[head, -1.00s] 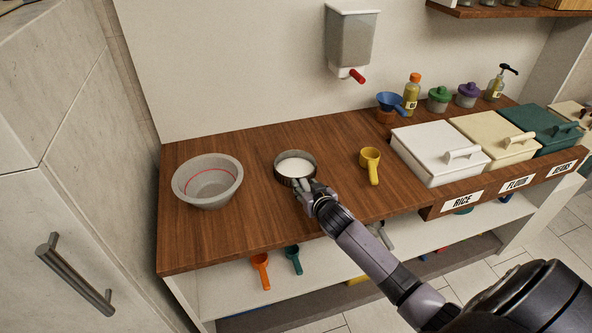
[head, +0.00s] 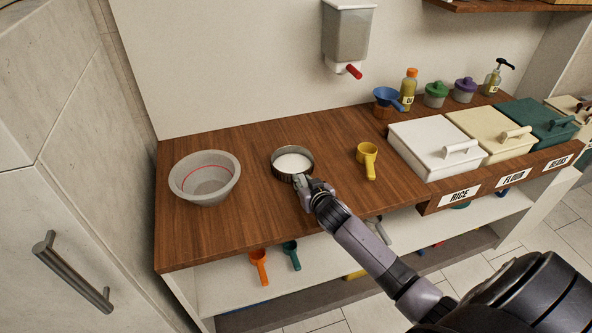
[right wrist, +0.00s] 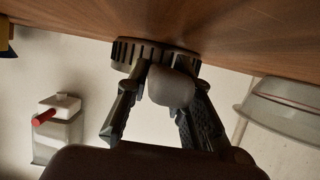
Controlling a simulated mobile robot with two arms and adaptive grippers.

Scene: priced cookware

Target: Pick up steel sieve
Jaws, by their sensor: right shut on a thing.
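The steel sieve (head: 277,170) is a round, dark-rimmed ring with a white inside, resting on the wooden counter in the head view. In the right wrist view, which is upside down, its ridged side (right wrist: 132,50) shows against the counter. My right gripper (head: 299,182) is at the sieve's near edge. Its two fingers are shut on the sieve, on either side of a rounded grey part (right wrist: 171,88), which looks like its handle. The exact contact is partly hidden by the fingers. My left gripper is not in view.
A grey bowl with a red line (head: 205,185) stands left of the sieve. A yellow scoop (head: 367,157) lies to the right, before the white rice bin (head: 428,145). A dispenser (head: 348,35) hangs on the wall above. Counter around the sieve is clear.

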